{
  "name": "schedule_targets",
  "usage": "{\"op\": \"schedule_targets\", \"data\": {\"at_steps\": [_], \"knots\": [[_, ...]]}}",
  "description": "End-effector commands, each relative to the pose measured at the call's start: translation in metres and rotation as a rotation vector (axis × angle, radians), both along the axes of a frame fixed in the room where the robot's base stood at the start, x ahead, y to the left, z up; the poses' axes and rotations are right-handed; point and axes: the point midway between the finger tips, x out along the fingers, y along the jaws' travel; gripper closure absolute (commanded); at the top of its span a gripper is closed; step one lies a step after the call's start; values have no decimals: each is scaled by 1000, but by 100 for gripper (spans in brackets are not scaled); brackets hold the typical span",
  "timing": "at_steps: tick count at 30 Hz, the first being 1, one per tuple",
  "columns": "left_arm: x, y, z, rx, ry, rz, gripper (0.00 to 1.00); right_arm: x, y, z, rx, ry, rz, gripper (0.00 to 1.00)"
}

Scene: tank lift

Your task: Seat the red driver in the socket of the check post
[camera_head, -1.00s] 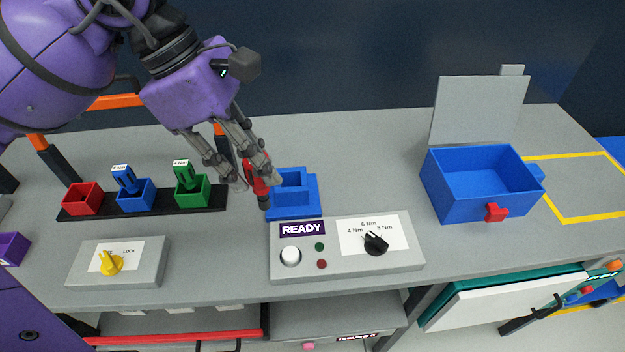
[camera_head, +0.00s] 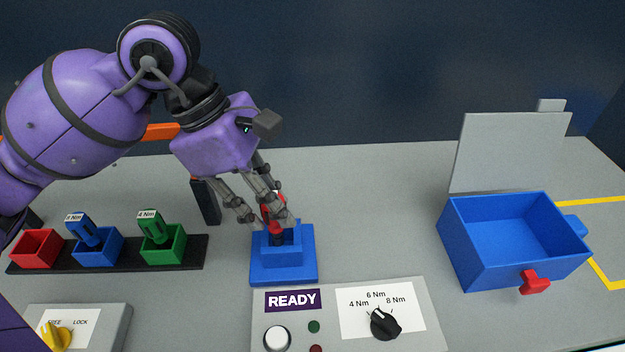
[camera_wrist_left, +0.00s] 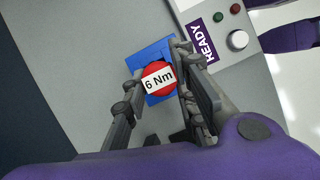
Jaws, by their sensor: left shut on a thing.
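The red driver (camera_head: 270,211) is held in my left gripper (camera_head: 266,220), over the blue check post (camera_head: 284,269). In the left wrist view its round red top with a "6 Nm" label (camera_wrist_left: 158,79) sits between the two fingers (camera_wrist_left: 152,92), with the blue post (camera_wrist_left: 150,52) below. In the head view the driver's dark lower part is at the mouth of the post's socket. Whether its tip is inside, and how deep, cannot be told. My right gripper is not in view.
A black rack (camera_head: 196,253) at left holds an empty red holder (camera_head: 36,249) and blue and green drivers. A READY panel with a black dial (camera_head: 385,323) stands in front of the post. An open blue box (camera_head: 515,245) is at right.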

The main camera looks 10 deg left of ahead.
Motion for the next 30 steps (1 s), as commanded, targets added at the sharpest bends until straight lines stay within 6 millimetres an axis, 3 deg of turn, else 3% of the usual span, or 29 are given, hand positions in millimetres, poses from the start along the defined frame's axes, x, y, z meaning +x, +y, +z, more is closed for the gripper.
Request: {"op": "schedule_targets", "data": {"at_steps": [3,7,13,14,17,30], "knots": [[2,-3,-32,0,14,3,100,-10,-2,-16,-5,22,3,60],[1,-6,-53,0,15,0,100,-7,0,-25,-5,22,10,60],[1,-6,-53,4,14,-1,100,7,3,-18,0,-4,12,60],[1,-5,-53,5,15,-2,71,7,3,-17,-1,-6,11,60],[1,-5,-52,5,14,-1,58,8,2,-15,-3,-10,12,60],[3,-2,-37,2,3,2,56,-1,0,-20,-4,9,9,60]]}}
